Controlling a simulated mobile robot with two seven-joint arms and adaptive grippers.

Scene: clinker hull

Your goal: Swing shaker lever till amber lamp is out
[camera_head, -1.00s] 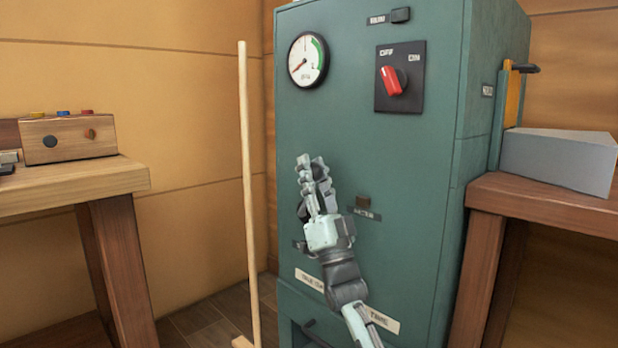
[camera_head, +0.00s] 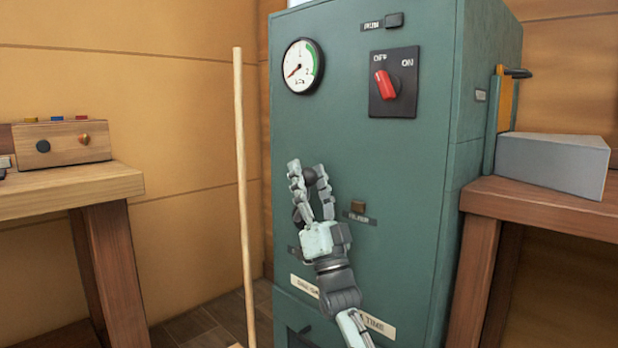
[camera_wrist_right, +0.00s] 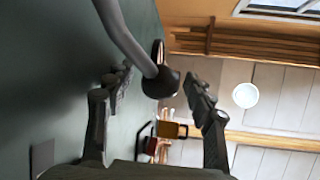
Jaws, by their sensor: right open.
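The green cabinet (camera_head: 420,190) fills the middle of the head view. My right gripper (camera_head: 308,168) is open in front of its face, fingers pointing up. A dark round knob (camera_head: 309,176) shows between the fingers. In the right wrist view the shaker lever, a grey curved rod (camera_wrist_right: 124,40) ending in a black knob (camera_wrist_right: 161,84), reaches between the open fingers of the same gripper (camera_wrist_right: 153,84); I cannot tell whether they touch it. A small brownish-amber lamp (camera_head: 358,206) sits right of the gripper above a small label and looks dull. My left gripper is not in view.
A round gauge (camera_head: 302,66) and a red rotary switch (camera_head: 386,85), tilted towards OFF, are higher on the cabinet. A pale pole (camera_head: 243,190) stands to the left. Wooden benches (camera_head: 75,190) flank the cabinet; a grey wedge-shaped block (camera_head: 553,163) lies on the right one.

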